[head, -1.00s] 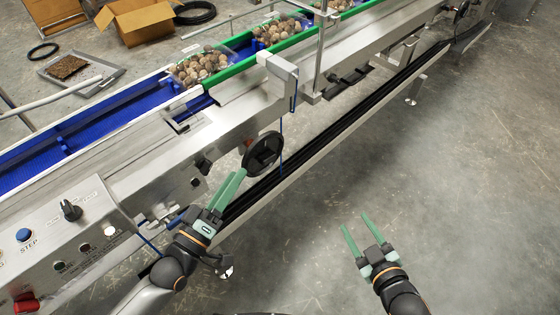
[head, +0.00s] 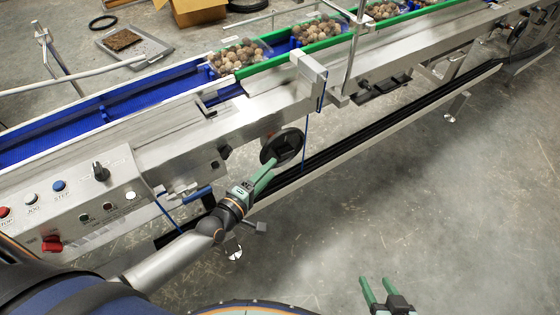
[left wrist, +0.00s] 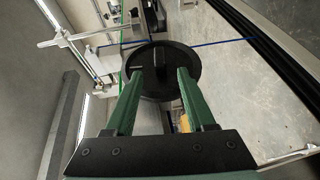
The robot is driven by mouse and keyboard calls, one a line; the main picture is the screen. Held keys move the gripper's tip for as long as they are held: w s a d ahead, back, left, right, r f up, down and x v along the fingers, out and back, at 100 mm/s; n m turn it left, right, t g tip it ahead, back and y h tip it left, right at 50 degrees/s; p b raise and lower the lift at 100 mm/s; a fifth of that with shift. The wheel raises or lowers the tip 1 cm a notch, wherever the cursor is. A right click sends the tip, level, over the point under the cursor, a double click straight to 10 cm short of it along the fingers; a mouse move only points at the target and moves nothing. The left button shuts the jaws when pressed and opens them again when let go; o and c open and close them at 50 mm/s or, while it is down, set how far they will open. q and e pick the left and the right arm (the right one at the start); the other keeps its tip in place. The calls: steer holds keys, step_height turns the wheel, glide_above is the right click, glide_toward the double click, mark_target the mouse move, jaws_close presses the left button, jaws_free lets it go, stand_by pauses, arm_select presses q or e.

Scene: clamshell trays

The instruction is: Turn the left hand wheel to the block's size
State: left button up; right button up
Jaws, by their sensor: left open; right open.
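The black hand wheel (head: 284,146) sits on the front side of the conveyor frame, below a grey bracket. In the left wrist view the wheel (left wrist: 181,62) lies straight ahead, with a dark handle at its middle. My left gripper (head: 265,180) is close in front of the wheel. Its green fingers (left wrist: 158,80) are open and stand apart, their tips overlapping the wheel's face in that view; I cannot tell whether they touch it. My right gripper (head: 374,287) is open and empty over the floor at the lower right. No block can be made out.
The conveyor's blue belt (head: 140,103) carries clear trays of brown balls (head: 237,57). A control panel (head: 80,215) with knobs and buttons is at the left. A blue cord (head: 305,135) hangs beside the wheel. A black rail (head: 400,112) runs along the front. The floor at right is clear.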

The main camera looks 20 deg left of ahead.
mark_target(282, 158)
arm_select(q)
steer(key=b+x, duration=0.1)
steer(key=x, duration=0.4)
steer(key=shift+w+d, duration=0.15)
steer(key=shift+w, duration=0.15)
steer(key=shift+c, duration=0.2)
jaws_close()
stand_by(1.0)
